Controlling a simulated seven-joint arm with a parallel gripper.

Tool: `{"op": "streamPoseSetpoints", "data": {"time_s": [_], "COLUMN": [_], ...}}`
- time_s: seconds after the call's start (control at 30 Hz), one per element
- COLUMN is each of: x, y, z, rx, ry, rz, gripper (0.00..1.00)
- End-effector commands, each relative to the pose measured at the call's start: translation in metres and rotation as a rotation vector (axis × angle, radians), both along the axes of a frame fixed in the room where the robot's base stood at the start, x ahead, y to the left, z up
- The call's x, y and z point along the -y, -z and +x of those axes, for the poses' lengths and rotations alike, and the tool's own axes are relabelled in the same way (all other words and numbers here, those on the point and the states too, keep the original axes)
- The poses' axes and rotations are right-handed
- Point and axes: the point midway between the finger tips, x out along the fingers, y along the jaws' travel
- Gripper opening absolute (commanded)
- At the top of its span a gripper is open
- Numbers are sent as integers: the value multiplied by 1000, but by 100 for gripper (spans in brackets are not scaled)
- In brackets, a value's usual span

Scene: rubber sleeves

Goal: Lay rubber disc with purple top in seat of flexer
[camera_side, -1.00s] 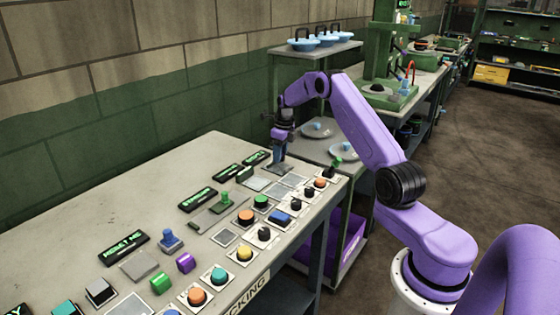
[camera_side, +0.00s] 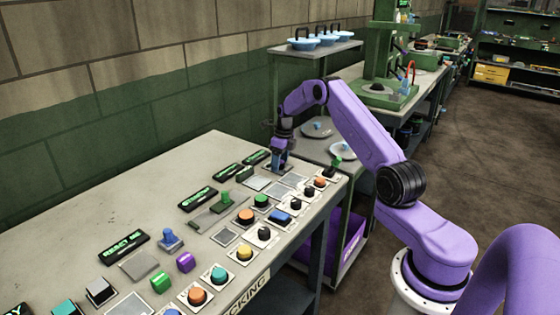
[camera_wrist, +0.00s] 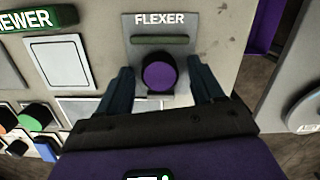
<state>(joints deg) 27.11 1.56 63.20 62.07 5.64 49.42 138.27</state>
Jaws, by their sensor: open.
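The rubber disc with the purple top (camera_wrist: 159,72) lies at the flexer, just below the green bar (camera_wrist: 160,40) under the FLEXER label (camera_wrist: 161,19) in the wrist view. A small dark grey part shows at its lower edge. Its underside is hidden, so I cannot tell how fully it rests in the seat. My gripper (camera_wrist: 159,76) is open, with one dark finger on each side of the disc and gaps between. In the side view my gripper (camera_side: 280,168) is low at the far end of the bench, where the disc is too small to tell.
The bench (camera_side: 150,200) carries pale square pads and several coloured buttons close to the flexer, such as an orange button (camera_side: 246,216). A green-lettered sign (camera_wrist: 35,20) and a square pad (camera_wrist: 60,62) lie left of the flexer. The bench edge is close on its right.

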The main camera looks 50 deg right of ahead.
Motion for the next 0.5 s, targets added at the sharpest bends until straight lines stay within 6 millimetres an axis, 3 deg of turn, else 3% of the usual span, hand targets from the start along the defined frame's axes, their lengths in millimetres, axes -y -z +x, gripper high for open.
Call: {"op": "streamPoseSetpoints", "data": {"time_s": [0.27,0.5], "x": [1,2], "y": [-21,-69], "z": [-1,-7], "rx": [2,3], "ry": [0,0], "rz": [-2,-2], "gripper": [67,67]}}
